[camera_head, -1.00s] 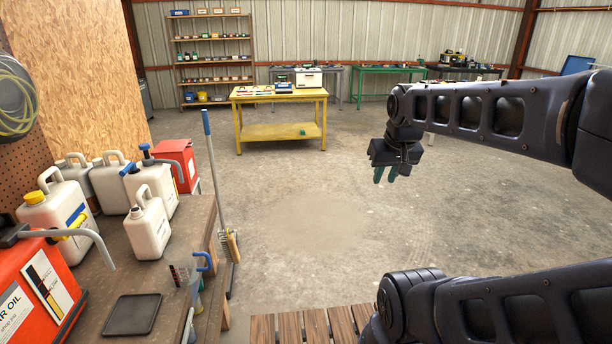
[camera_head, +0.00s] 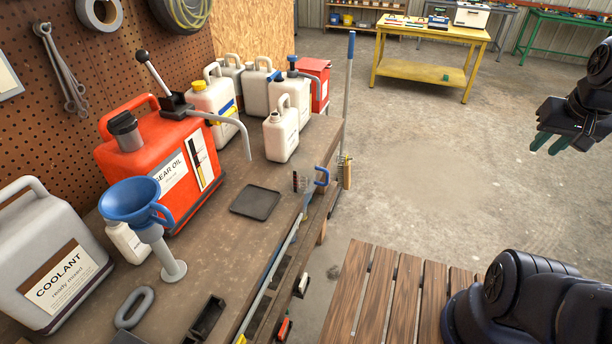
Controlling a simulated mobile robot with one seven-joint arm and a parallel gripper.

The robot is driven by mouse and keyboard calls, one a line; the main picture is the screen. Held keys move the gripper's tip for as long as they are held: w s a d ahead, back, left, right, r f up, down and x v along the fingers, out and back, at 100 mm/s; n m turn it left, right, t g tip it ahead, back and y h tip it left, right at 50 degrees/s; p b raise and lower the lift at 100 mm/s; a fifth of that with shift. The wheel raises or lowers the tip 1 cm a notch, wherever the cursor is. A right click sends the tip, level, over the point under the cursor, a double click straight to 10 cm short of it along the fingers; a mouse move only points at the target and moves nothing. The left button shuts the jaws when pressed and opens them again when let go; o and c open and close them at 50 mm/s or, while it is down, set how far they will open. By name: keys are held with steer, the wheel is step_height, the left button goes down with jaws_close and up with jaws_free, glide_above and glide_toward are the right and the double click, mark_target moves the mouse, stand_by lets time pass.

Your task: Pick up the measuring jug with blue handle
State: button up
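The measuring jug (camera_head: 304,183) is clear with dark markings and a blue handle on its right side. It stands at the right edge of the workbench (camera_head: 225,265), close to a flat dark tray (camera_head: 256,203). My gripper (camera_head: 550,143) hangs over the floor at the far right of the view, well apart from the jug. Its two teal fingertips point down and left with a gap between them, and nothing shows between them.
A red gear oil can (camera_head: 150,160), blue funnel (camera_head: 135,203), grey coolant container (camera_head: 45,255) and several pale jugs stand on the bench. A broom (camera_head: 348,110) stands beside the bench edge. A slatted wooden surface (camera_head: 385,295) lies at lower right. Open floor lies beyond.

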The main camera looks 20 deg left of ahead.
steer(key=o, duration=0.3)
steer(key=shift+w+a, duration=0.1)
